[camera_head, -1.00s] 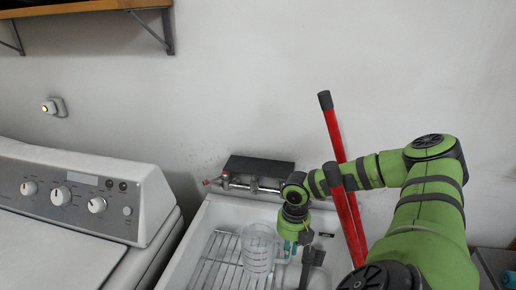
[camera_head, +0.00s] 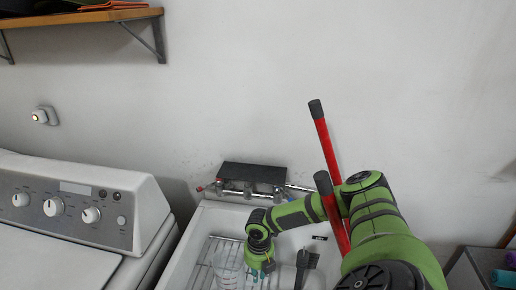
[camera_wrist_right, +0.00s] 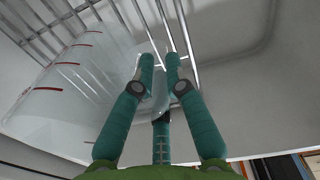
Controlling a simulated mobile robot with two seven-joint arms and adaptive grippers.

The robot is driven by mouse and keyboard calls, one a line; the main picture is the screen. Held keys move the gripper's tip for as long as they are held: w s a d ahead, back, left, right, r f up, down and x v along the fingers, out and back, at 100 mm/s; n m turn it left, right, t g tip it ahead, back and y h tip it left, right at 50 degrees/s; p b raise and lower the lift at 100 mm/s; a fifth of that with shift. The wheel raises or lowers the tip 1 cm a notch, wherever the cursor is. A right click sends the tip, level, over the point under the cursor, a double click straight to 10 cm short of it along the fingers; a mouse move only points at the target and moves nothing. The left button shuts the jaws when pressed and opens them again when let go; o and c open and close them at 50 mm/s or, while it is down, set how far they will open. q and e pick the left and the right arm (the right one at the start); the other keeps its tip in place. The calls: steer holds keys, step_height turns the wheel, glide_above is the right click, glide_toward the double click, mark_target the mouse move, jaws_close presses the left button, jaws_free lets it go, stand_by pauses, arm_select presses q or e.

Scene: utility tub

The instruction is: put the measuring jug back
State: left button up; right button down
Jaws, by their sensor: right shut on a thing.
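The clear measuring jug (camera_head: 229,266) with red markings is in the tub, over the wire rack, at the bottom of the head view. It fills the left of the right wrist view (camera_wrist_right: 75,95), tilted in that picture. My right gripper (camera_head: 258,272) is at the jug's right side. In the wrist view its teal fingers (camera_wrist_right: 160,70) are shut on a clear part of the jug, probably its handle. I cannot tell whether the jug's base touches the rack. My left gripper is out of view.
The wire rack (camera_head: 203,267) lies in the white tub (camera_head: 190,237). A tap with a dark box (camera_head: 254,178) stands at the back. A dark brush-like thing (camera_head: 304,262) is right of the gripper. A washer (camera_head: 70,215) stands left.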

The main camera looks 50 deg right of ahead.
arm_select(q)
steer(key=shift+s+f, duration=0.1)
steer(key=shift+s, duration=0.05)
arm_select(e)
steer(key=shift+f, duration=0.1)
steer(key=c, duration=1.3)
jaws_free()
steer(key=shift+c, duration=0.2)
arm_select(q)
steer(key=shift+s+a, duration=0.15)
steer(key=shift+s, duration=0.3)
arm_select(e)
steer(key=shift+o, duration=0.3)
steer(key=shift+r, duration=0.6)
arm_select(q)
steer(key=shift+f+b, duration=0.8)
steer(key=shift+b, duration=0.05)
arm_select(e)
step_height(320, 180, up, 11)
steer(key=shift+s+d+r, duration=0.1)
